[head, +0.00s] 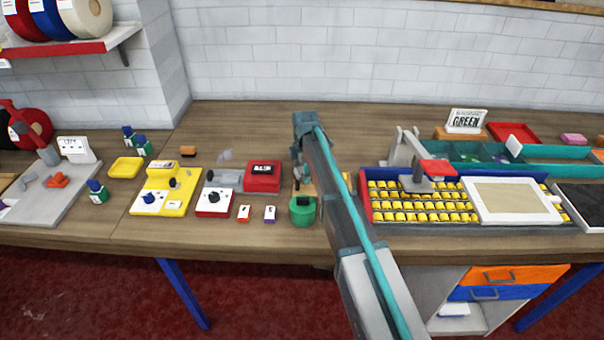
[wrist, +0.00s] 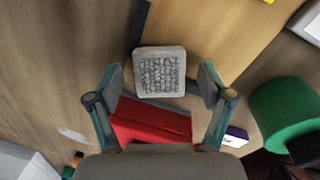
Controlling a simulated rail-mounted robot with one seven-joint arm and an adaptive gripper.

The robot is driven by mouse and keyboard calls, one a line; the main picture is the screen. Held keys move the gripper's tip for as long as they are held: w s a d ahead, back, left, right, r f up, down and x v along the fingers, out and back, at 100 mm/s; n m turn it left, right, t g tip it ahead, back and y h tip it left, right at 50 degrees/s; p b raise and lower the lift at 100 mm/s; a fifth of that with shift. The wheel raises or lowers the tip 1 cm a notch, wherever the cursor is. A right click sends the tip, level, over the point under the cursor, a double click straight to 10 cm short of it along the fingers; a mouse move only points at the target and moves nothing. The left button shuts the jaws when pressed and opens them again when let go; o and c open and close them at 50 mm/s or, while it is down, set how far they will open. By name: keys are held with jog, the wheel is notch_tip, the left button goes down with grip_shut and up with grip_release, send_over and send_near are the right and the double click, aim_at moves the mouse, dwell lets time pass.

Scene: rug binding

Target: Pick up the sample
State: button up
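The sample appears to be a small grey square (wrist: 160,72) with rounded corners and a rough looped face, in the wrist view. It lies at the dark-edged corner of a tan board (wrist: 215,30). My gripper (wrist: 160,82) is open, with one finger to the left and one to the right of the square and a gap on both sides. In the head view my gripper (head: 303,170) is over the middle of the bench, and my arm hides the square there.
A red block (wrist: 150,122) lies just below the square in the wrist view. A green round object (wrist: 285,112) stands to the right; it also shows in the head view (head: 302,212). A red box (head: 263,177) and a tray of yellow pieces (head: 385,203) flank my arm.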

jog(key=c, duration=1.1)
